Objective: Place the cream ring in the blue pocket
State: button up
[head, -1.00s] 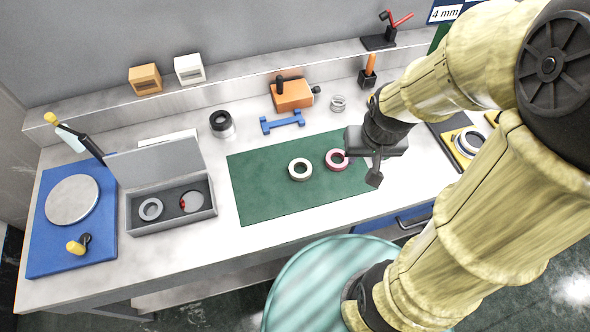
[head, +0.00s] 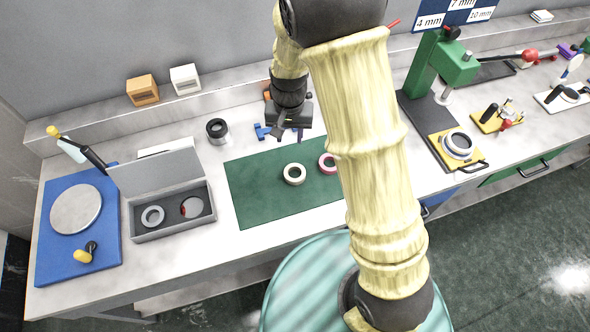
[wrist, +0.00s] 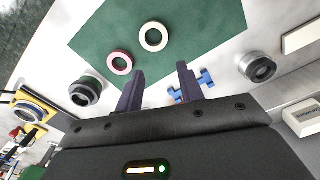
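The cream ring (head: 294,174) lies flat on the green mat (head: 255,195), left of a pink ring (head: 327,162). In the wrist view the cream ring (wrist: 153,36) lies beyond my fingertips, with the pink ring (wrist: 120,62) beside it. My gripper (head: 290,134) is above the back edge of the mat, behind the cream ring and apart from it. In the wrist view my gripper (wrist: 158,76) has its two fingers well apart with nothing between them. I cannot make out a blue pocket for certain. A grey case (head: 172,222) stands open at left, holding a grey ring and a disc.
A blue two-ended stand (head: 262,131) is close to my gripper. A dark cylinder (head: 217,130) stands to its left. A blue board (head: 105,245) with a round plate is at far left. A green press (head: 455,65) and yellow plate (head: 442,152) stand right of my arm.

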jog(key=shift+w+a+f, duration=0.3)
jog(key=shift+a+f, duration=0.05)
jog(key=shift+a, duration=0.2)
jog(key=p, duration=0.2)
send_over(287, 171)
notch_tip(287, 171, down, 11)
jog(key=shift+w+a+f, duration=0.1)
jog(key=shift+a, duration=0.05)
jog(key=shift+f, duration=0.45)
jog(key=shift+f, duration=0.1)
